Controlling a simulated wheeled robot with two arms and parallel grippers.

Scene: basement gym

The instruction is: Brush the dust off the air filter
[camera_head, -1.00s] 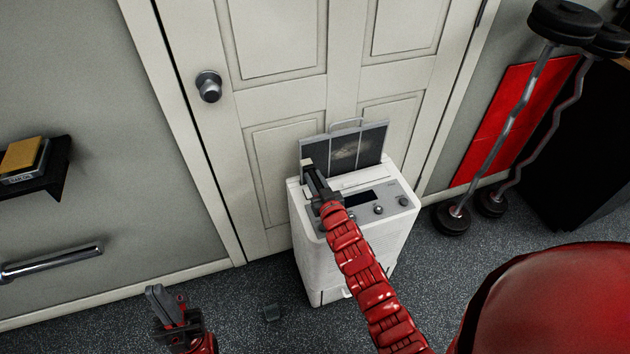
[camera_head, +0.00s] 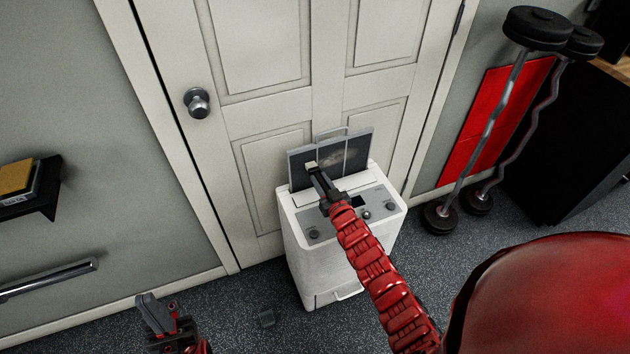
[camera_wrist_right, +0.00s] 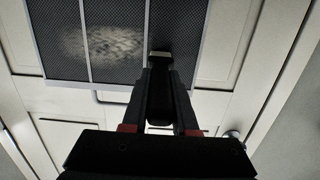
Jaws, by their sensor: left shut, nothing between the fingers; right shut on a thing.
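The air filter (camera_head: 357,150) is a dark mesh panel in a grey frame, standing upright behind the top of a white appliance (camera_head: 320,262). A pale dust patch (camera_head: 333,157) lies near its middle; it also shows in the right wrist view (camera_wrist_right: 103,42). My right gripper (camera_head: 322,190) is shut on a small brush with a pale tip (camera_head: 311,165). The brush tip is in front of the filter's left section, beside the dust; contact is unclear. The brush also shows in the right wrist view (camera_wrist_right: 160,62). My left gripper (camera_head: 160,322) is shut and empty at lower left.
A white door (camera_head: 262,125) stands close behind the appliance. Barbells (camera_head: 487,130) lean at the right beside a dark cabinet (camera_head: 570,150). A wall shelf (camera_head: 38,200) and a metal bar (camera_head: 50,278) are at the left.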

